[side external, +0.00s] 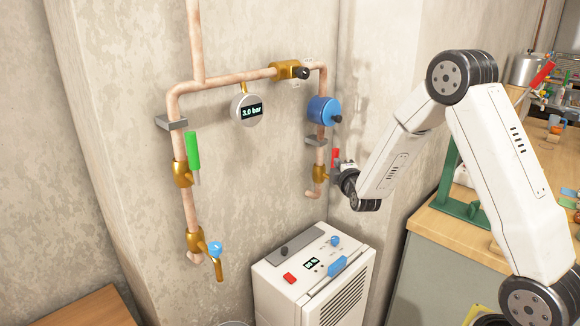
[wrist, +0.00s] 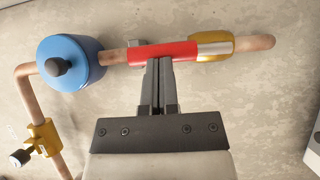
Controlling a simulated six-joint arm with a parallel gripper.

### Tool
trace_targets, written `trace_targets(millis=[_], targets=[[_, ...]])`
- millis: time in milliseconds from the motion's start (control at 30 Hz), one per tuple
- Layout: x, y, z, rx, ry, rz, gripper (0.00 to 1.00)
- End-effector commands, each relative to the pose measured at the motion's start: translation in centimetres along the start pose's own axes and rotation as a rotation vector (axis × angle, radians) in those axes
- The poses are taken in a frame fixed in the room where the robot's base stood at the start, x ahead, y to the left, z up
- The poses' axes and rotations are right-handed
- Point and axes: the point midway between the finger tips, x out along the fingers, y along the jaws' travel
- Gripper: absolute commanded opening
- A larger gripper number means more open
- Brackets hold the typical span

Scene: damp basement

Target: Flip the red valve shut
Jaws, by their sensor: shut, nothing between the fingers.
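The red valve has a red lever (wrist: 162,52) and a brass body (wrist: 212,46) on a copper pipe. In the wrist view the lever lies along the pipe, between the brass body and a blue round housing. In the side view the red lever (side external: 335,157) points up, parallel to the pipe, above its brass body (side external: 319,173). My gripper (wrist: 159,62) is shut and empty. Its fingertips meet the lower edge of the red lever near the lever's middle in the wrist view; I cannot tell if they touch. In the side view my gripper (side external: 338,172) is small and partly hidden.
The blue housing (side external: 322,110) sits above the red valve. A green-lever valve (side external: 193,150), a blue-knobbed tap (side external: 215,248) and a gauge reading 3.0 bar (side external: 246,110) are to the left. A white machine (side external: 312,275) stands below; a workbench (side external: 450,228) is right.

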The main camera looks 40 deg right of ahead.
Motion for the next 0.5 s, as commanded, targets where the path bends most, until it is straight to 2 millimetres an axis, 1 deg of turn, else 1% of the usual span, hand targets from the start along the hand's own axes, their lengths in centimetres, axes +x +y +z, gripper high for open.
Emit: trace_targets(millis=[500], targets=[[0.09,0.07,0.20,0.024,-0.001,-0.016,0.00]])
